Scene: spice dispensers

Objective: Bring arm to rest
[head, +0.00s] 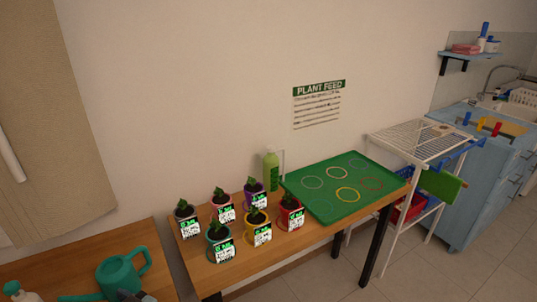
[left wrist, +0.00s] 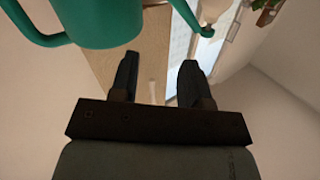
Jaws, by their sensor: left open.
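My left gripper (left wrist: 159,62) shows in the left wrist view with its two dark fingers apart and nothing between them. A dark part of it (head: 137,297) shows at the bottom edge of the head view, just below the teal watering can (head: 120,272). The can also shows at the upper left of the left wrist view (left wrist: 95,22), beside the fingers. I cannot tell if they touch. My right gripper is in neither view.
A white bottle with a teal top (head: 14,290) stands left of the can. Several labelled potted plants (head: 219,236), a green bottle (head: 271,170) and a green tray with coloured rings (head: 345,205) are on a wooden table. A white rack (head: 412,140) stands to the right.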

